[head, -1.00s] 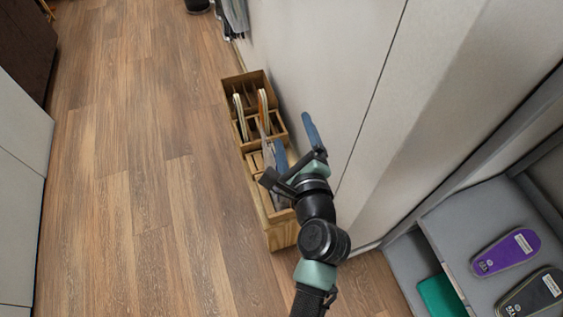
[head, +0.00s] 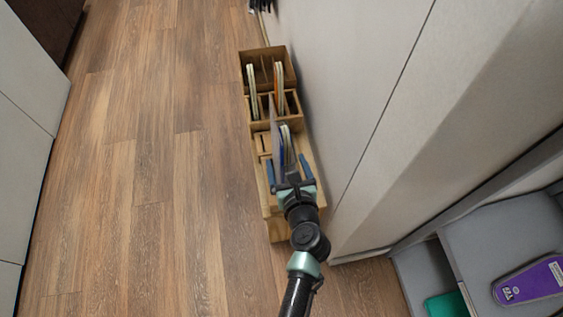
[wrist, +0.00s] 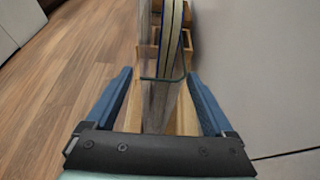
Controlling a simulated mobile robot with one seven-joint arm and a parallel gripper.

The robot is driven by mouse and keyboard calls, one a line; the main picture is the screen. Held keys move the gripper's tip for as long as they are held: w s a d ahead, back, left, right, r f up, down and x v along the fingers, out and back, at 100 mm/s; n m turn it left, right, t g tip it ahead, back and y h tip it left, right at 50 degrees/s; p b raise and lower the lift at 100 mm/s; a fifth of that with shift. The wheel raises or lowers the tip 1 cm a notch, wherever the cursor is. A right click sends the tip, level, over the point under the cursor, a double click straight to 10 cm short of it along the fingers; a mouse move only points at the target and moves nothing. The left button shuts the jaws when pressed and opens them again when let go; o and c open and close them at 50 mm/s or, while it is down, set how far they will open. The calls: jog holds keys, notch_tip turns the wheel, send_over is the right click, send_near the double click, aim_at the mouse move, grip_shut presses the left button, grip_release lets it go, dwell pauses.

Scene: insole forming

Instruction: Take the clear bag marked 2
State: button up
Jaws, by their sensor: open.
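A clear bag (wrist: 158,92) stands upright on edge in the wooden rack (head: 275,225) and rises between my fingers in the wrist view. Insole-like pieces with pale and dark blue edges (wrist: 174,40) show in or just behind it. In the head view the clear bag (head: 275,125) is a thin translucent sheet near the rack's front section. No number is readable on it. My gripper (head: 287,164) is open over the front of the rack. In the wrist view my gripper (wrist: 159,75) has one blue finger on each side of the bag, with gaps visible.
Other upright pale pieces (head: 251,90) and orange-edged ones (head: 279,85) stand in the rack's rear slots. A pale wall (head: 350,110) runs close along the rack's right. Wooden floor (head: 160,200) lies free on the left. A grey shelf with a purple insole (head: 530,282) is at lower right.

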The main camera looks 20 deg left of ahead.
jog(key=x, duration=0.1)
jog(key=b+x, duration=0.1)
jog(key=x, duration=0.1)
jog(key=b+x, duration=0.1)
jog(key=x, duration=0.1)
jog(key=shift+w+a+r, duration=0.15)
jog(key=shift+r, duration=0.15)
grip_shut()
